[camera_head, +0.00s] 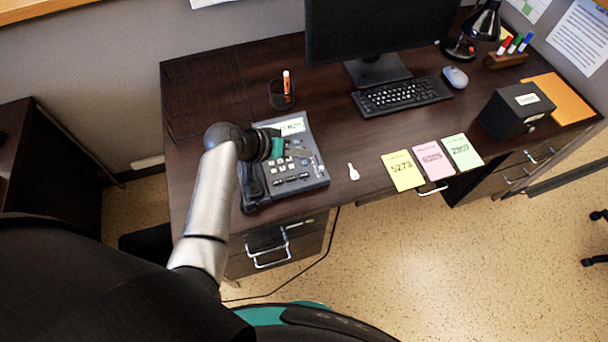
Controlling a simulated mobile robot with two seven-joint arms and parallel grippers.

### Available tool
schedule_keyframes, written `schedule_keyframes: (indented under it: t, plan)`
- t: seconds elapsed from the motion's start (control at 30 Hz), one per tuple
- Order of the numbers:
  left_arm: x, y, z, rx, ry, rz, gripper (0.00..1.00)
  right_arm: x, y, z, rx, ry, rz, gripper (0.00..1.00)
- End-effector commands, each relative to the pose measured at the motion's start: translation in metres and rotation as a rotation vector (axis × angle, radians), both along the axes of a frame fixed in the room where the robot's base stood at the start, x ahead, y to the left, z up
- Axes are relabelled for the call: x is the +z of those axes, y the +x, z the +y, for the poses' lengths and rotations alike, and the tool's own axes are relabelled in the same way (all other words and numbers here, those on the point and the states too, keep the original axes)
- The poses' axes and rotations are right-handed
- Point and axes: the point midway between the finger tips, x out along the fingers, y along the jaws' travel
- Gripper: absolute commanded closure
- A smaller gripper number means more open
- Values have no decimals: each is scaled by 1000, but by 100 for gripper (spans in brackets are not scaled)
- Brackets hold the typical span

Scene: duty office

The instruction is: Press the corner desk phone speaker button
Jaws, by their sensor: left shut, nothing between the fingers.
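The desk phone (312,172) is a dark grey set with a lit screen and rows of light keys, on the left part of the dark wooden desk. Its handset lies along the left side, partly hidden by my left arm. My left gripper (290,153) is shut and empty, over the upper keys of the phone. I cannot tell whether it touches a key. The speaker button cannot be told apart at this size. My right gripper is not in view.
A pen cup (281,95) stands behind the phone. A small white key-like item (353,172) and sticky notes (403,170) lie to the right. Further off are a monitor (378,30), keyboard (402,95), mouse (455,77) and black box (515,112).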

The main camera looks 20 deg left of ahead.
Motion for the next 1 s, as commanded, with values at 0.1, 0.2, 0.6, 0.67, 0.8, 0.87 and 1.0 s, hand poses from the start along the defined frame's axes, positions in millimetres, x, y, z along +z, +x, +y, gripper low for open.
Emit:
schedule_keyframes:
  t: [0.1, 0.2, 0.6, 0.67, 0.8, 0.87, 1.0]
  plan:
    - [-14, 0, 0, 1, -2, -1, 100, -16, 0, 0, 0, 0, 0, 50]
    - [-24, 0, 0, 1, -2, -1, 100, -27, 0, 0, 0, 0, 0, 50]
    - [-66, 0, 0, 0, 1, 1, 100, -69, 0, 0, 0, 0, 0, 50]
    - [-72, 0, 0, -1, 2, 1, 100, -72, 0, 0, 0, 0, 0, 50]
    - [-77, 0, 0, 1, 0, -1, 100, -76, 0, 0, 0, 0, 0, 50]
    - [-77, 0, 0, 0, 0, -1, 100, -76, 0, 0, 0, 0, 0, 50]
    - [-76, 0, 0, 1, 0, -1, 100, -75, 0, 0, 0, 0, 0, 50]
